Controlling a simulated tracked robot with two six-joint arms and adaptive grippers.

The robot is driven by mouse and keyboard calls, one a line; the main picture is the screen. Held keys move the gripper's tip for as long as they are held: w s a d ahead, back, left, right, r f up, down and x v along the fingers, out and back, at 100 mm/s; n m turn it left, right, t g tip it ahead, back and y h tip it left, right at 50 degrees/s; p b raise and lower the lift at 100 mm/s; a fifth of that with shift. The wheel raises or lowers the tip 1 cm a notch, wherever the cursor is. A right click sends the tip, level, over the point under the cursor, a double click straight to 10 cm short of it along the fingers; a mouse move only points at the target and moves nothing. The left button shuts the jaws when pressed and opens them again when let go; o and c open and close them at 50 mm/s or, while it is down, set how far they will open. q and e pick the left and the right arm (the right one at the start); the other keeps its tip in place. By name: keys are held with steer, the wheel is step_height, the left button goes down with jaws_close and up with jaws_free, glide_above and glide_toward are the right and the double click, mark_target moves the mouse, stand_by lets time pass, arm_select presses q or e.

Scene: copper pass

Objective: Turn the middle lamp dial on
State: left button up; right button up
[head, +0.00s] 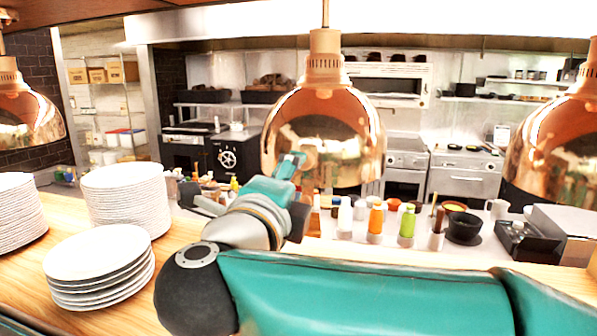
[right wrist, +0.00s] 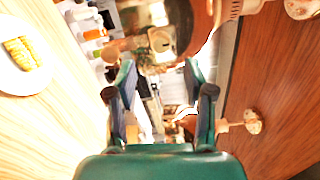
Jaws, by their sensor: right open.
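The middle lamp (head: 325,125) is a shiny copper dome hanging from a rod at the centre of the head view. My right gripper (head: 290,165) is in front of its lower left side, with a teal finger overlapping the dome. In the right wrist view, the open fingers of the gripper (right wrist: 160,67) point at a copper dome (right wrist: 192,25), with nothing held between them. A pale squarish patch (right wrist: 162,39) shows on or before this dome; I cannot tell whether it is the dial or a reflection. Contact is unclear. My left gripper is not in view.
Copper lamps hang at left (head: 28,115) and right (head: 560,135). Stacked white plates (head: 125,195) stand on the wooden counter (head: 95,318). Bottles (head: 375,220) stand behind my right arm. A plate with yellow food (right wrist: 22,80) shows in the wrist view.

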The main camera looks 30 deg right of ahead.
steer(key=v, duration=0.6)
stand_by(0.4)
